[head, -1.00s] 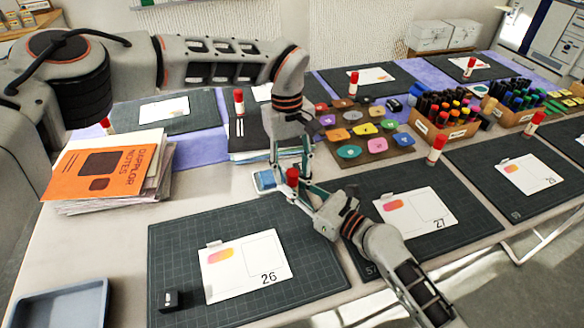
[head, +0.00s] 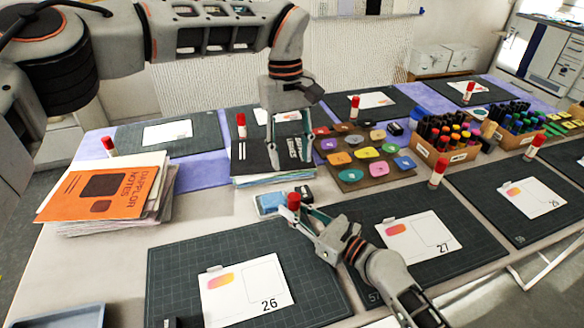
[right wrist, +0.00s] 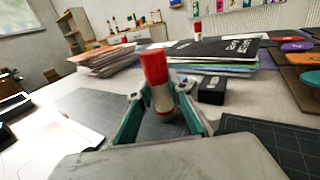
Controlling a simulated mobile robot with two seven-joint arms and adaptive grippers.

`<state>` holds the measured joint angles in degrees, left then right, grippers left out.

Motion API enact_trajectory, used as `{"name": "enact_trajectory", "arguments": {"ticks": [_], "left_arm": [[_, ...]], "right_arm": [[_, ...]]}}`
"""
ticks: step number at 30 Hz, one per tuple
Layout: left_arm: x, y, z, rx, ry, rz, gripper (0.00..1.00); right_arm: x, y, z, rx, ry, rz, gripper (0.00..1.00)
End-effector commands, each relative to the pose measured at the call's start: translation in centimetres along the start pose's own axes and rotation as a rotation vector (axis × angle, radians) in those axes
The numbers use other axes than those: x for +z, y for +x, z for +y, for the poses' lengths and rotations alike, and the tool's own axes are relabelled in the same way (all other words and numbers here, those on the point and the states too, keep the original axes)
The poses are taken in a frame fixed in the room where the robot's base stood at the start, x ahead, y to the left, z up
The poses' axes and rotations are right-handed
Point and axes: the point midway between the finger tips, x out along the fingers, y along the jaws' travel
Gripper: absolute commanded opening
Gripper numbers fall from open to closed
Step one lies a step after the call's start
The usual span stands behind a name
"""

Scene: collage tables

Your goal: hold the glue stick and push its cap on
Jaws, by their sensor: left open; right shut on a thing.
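The glue stick (right wrist: 163,101) is upright, slightly tilted, in my right gripper (right wrist: 160,128), which is shut on its pale body. Its red cap (right wrist: 154,66) sits on the top end; I cannot tell whether it is fully seated. In the head view the red cap (head: 294,201) shows above my right gripper (head: 303,221), and the fingers hide most of the body. My left gripper (head: 291,162) is open and empty, above and behind the cap and apart from it, with its fingers pointing down in front of the dark stack.
A blue pad (head: 270,203) and a small black box (right wrist: 212,89) lie close behind the glue stick. Cutting mats with cards (head: 246,289) lie in front and to the right. An orange-covered stack (head: 105,190) stands left. Other red-capped sticks (head: 438,172) stand around the table.

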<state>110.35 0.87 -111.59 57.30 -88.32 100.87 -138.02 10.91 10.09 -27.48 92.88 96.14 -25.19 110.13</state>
Motion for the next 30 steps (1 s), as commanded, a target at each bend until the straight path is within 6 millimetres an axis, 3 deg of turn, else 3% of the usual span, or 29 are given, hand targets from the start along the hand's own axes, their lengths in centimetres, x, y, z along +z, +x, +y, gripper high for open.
{"name": "enact_trajectory", "arguments": {"ticks": [11, 12, 14, 25, 30], "left_arm": [[0.0, -0.6, 0.0, 0.0, 0.0, -0.002, 0.41], [0.0, -0.6, 0.0, 0.0, 0.0, -0.002, 0.41], [0.0, -0.6, 0.0, 0.0, 0.0, -0.001, 0.41], [0.0, -0.6, 0.0, 0.0, 0.0, -0.001, 0.41], [0.0, -0.6, 0.0, 0.0, 0.0, -0.001, 0.41]], "right_arm": [[-0.1, 0.0, 0.0, 0.0, 0.0, 0.001, 0.0], [-0.1, 0.0, 0.0, 0.0, 0.0, 0.001, 0.23], [-0.1, 0.0, 0.0, 0.0, 0.0, 0.001, 0.38], [-0.1, -0.2, 0.0, 0.0, 0.0, 0.001, 0.38], [-0.1, -1.9, -0.1, -0.001, -0.002, 0.003, 0.38]]}}
